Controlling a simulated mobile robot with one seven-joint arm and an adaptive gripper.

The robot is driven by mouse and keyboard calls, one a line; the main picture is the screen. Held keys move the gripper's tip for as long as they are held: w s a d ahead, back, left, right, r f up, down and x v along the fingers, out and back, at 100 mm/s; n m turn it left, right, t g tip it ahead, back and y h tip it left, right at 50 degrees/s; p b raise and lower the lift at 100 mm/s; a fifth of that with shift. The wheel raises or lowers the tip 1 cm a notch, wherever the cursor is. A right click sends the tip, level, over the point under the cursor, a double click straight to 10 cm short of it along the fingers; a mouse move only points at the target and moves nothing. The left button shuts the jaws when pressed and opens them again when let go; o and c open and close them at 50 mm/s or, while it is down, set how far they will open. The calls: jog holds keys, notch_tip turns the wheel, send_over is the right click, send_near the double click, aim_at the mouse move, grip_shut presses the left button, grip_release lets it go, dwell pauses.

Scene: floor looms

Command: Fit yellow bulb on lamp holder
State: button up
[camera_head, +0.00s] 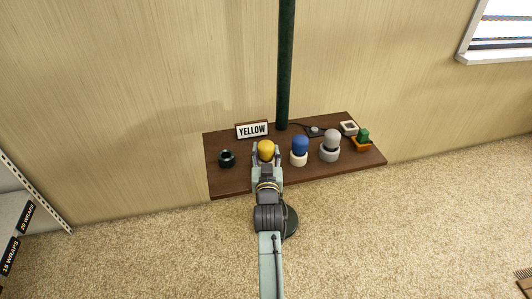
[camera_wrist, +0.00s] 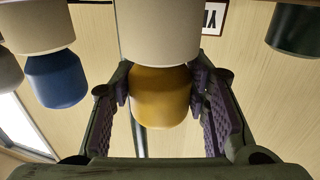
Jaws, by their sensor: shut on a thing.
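The yellow bulb (camera_head: 266,149) is at the front middle of the dark wooden shelf in the head view. My gripper (camera_head: 266,155) is shut on it, with one finger on each side. In the wrist view the yellow bulb (camera_wrist: 160,97) sits between the purple-grey finger pads, with a pale base (camera_wrist: 158,30) beyond it. I cannot tell whether this base rests on the shelf. A dark round holder (camera_head: 227,158), probably the lamp holder, stands to the left of my gripper. It shows at the upper right of the wrist view (camera_wrist: 292,30).
A blue bulb (camera_head: 300,145) and a grey bulb (camera_head: 332,138) stand on pale bases to the right. A YELLOW sign (camera_head: 252,130) and a dark green pole (camera_head: 285,70) are behind. A small cactus (camera_head: 363,136) is at the shelf's (camera_head: 225,185) right end.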

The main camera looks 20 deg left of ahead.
aim_at(266, 143)
jog(key=shift+c, duration=0.5)
jog(key=shift+r+p, duration=2.75)
jog(key=shift+r, duration=0.85)
jog(key=shift+f, duration=0.1)
